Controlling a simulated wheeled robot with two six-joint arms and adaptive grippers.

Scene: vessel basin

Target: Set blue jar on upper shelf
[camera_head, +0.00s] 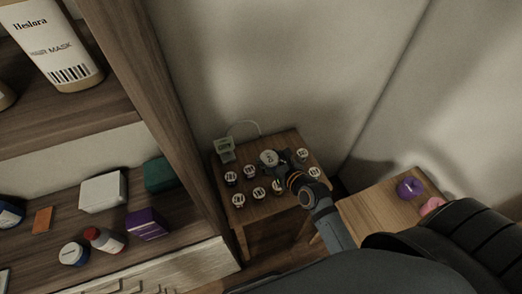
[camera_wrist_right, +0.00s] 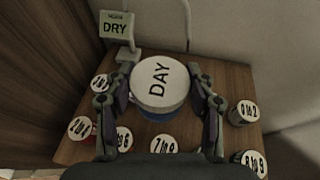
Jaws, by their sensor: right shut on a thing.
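A jar with a white lid marked "DAY" (camera_wrist_right: 159,81) and a blue body sits between the fingers of my right gripper (camera_wrist_right: 158,92), which is shut on it. In the head view this jar (camera_head: 268,158) is above the small wooden table (camera_head: 262,219), at the end of my right gripper (camera_head: 279,160). I cannot tell its height over the table. The shelf unit's upper shelf (camera_head: 75,118) is at the left and bears a large "Heslora" hair mask bottle (camera_head: 58,50). My left gripper is not in view.
Several small jars with number labels (camera_head: 238,200) stand on the table around the held jar. A "DRY" sign (camera_wrist_right: 116,26) stands behind. The lower shelf holds a white box (camera_head: 103,192), a purple box (camera_head: 146,224) and jars. The shelf's upright (camera_head: 150,90) stands between table and shelves.

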